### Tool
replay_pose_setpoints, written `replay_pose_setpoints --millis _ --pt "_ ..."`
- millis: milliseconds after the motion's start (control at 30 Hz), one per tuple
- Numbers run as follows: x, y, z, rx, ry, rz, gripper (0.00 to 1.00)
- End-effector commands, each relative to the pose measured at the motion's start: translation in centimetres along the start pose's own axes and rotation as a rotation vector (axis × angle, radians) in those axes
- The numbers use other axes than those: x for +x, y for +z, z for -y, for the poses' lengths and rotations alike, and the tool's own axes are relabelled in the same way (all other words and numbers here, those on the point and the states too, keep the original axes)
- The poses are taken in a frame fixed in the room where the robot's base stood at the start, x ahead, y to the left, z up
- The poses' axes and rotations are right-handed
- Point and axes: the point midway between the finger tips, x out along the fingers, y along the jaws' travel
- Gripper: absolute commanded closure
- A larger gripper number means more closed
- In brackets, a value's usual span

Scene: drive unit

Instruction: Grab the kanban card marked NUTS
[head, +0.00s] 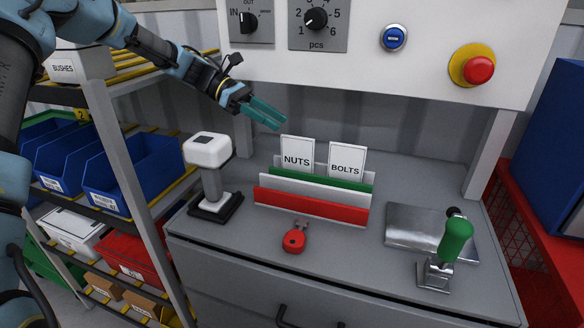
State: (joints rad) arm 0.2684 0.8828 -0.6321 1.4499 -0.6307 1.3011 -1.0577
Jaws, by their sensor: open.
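The white NUTS card (296,154) stands upright in a card holder (311,208) on the grey bench. A white BOLTS card (346,162) stands to its right in the same holder. The lower parts of both cards are hidden behind the holder's green strip. My gripper (268,115) has teal fingers and is above and to the left of the NUTS card, apart from it. It is open and holds nothing.
A white-headed scanner (209,168) on a stand is left of the holder. A red tag (294,240) lies in front. A green-handled lever (453,240) and metal plate (408,226) are at right. A control panel (430,30) overhangs the back. Shelves with bins (135,172) are at left.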

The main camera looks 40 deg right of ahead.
Motion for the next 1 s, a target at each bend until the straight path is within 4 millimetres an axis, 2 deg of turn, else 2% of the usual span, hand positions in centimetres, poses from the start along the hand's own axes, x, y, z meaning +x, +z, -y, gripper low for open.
replay_pose_setpoints --millis 33,133,467,800,1000 --pt "0.4 -0.8 0.0 0.0 0.0 0.0 0.55" --pt "0.7 -1.4 0.0 0.0 0.0 0.0 0.55" --pt "3.5 -1.1 0.0 0.0 -0.003 0.001 0.55" --pt "7.8 -1.0 -0.1 0.0 -0.001 0.0 0.55" --pt "8.2 -1.2 -0.1 0.001 0.001 -0.001 0.55"
